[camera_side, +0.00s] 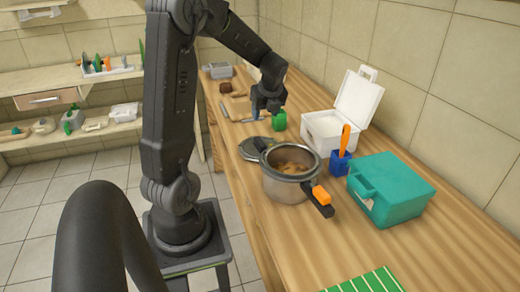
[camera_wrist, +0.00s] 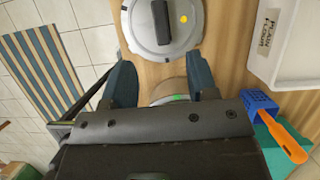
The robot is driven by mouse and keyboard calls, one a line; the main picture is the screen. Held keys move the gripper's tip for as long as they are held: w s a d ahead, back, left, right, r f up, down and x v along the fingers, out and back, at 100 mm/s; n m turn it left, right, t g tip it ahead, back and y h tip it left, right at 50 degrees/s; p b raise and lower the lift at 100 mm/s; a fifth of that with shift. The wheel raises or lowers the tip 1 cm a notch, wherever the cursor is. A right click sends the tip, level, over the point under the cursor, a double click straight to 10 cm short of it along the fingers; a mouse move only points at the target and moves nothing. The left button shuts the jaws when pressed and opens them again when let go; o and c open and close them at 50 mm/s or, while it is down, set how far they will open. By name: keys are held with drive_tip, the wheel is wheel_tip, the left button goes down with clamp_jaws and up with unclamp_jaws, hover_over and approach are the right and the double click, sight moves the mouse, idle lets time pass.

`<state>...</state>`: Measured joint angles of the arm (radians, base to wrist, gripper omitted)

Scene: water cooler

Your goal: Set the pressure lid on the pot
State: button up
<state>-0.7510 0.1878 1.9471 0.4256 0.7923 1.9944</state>
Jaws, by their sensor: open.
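The pressure lid (camera_wrist: 187,38) is a round grey disc with a dark bar handle and a yellow dot, at the top of the wrist view. In the side view the lid (camera_side: 250,151) lies on the counter, just behind and left of the pot. The pot (camera_side: 289,187) is a steel vessel, uncovered, with brownish food inside and a black handle with an orange part. My gripper (camera_wrist: 162,82) is open and empty, its dark blue fingers apart with the lid beyond their tips. In the side view my gripper (camera_side: 262,114) hangs above the counter beyond the pot.
A green cup (camera_side: 279,121) stands near my gripper. An open white box (camera_side: 322,134), a blue holder (camera_side: 340,163) with an orange utensil (camera_side: 345,138), and a teal case (camera_side: 392,192) line the wall side. A green striped mat (camera_side: 366,281) lies at the front. Counter left of the mat is bare.

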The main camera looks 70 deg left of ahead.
sight(259, 139)
drive_tip(key=x, duration=1.3)
drive_tip(key=shift+s+d+f, duration=0.1)
drive_tip(key=shift+s+f, duration=0.05)
drive_tip(key=shift+f, duration=0.2)
drive_tip(key=shift+c, duration=0.5)
clamp_jaws()
